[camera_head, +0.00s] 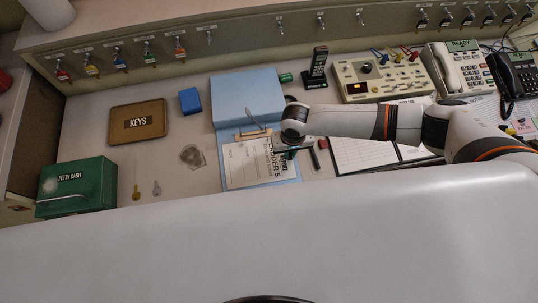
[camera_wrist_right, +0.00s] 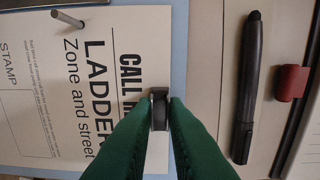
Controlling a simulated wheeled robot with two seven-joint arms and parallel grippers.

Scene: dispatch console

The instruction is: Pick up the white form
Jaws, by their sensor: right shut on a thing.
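The white form (camera_head: 243,165) lies on the open blue folder (camera_head: 245,92) in the head view, printed with "LADDER 5". It also fills the left of the right wrist view (camera_wrist_right: 50,115). My right gripper (camera_head: 287,148) reaches in from the right over the form's right edge. In the wrist view its green fingers (camera_wrist_right: 160,106) are closed together on a small dark piece at that edge, which seems to belong to the form. The fingers hide part of the printing. The form looks flat on the folder. My left gripper is not in view.
A dark marker (camera_wrist_right: 246,88) and a red piece (camera_wrist_right: 291,83) lie right of the folder. A black-edged board (camera_head: 362,153), cordless phone (camera_head: 317,66) and console (camera_head: 380,78) stand further right. Left are a keys tray (camera_head: 137,108) and a green cash box (camera_head: 78,188).

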